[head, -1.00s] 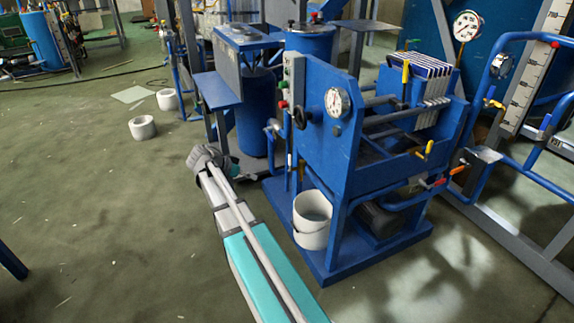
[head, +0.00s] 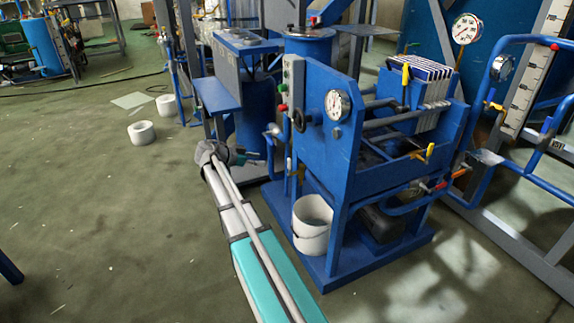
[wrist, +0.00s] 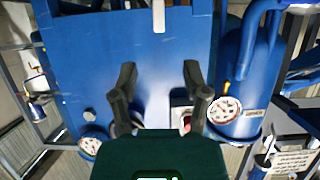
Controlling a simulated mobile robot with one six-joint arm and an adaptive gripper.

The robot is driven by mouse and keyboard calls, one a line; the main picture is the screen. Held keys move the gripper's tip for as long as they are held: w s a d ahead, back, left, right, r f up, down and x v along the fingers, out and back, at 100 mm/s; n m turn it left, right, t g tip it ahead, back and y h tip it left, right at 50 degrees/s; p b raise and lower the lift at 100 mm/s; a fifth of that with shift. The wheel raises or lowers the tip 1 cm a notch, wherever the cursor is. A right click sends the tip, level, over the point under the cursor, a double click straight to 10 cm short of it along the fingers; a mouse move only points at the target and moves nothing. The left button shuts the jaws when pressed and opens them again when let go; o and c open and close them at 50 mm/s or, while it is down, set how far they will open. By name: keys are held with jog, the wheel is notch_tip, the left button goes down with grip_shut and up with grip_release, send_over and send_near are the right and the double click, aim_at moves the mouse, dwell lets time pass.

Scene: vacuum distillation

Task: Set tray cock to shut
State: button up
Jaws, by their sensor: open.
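My gripper (head: 252,157) is at the left end of the blue press frame (head: 345,170), at about mid-height, with its fingers pointing right. In the wrist view my gripper (wrist: 158,72) is open, with a gap between its fingers and a blue panel (wrist: 150,50) beyond them. Several yellow-handled cocks are on the press. One yellow handle (head: 430,152) is on the front right, and a small upright yellow handle (head: 301,170) is by the left leg, close to my gripper. None is labelled legibly, so I cannot tell which is the tray cock.
A pressure gauge (head: 337,105) and a black knob (head: 299,120) are on the press's end plate. A white bucket (head: 312,222) stands on its base. A blue side table (head: 216,92) is behind my gripper.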

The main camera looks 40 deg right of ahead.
aim_at(289, 167)
jog(key=b+x, duration=0.5)
jog(key=x, duration=0.8)
jog(key=shift+d+f, duration=0.15)
jog(key=shift+d, duration=0.05)
grip_shut()
jog(key=shift+a, duration=0.2)
jog(key=shift+d, duration=0.2)
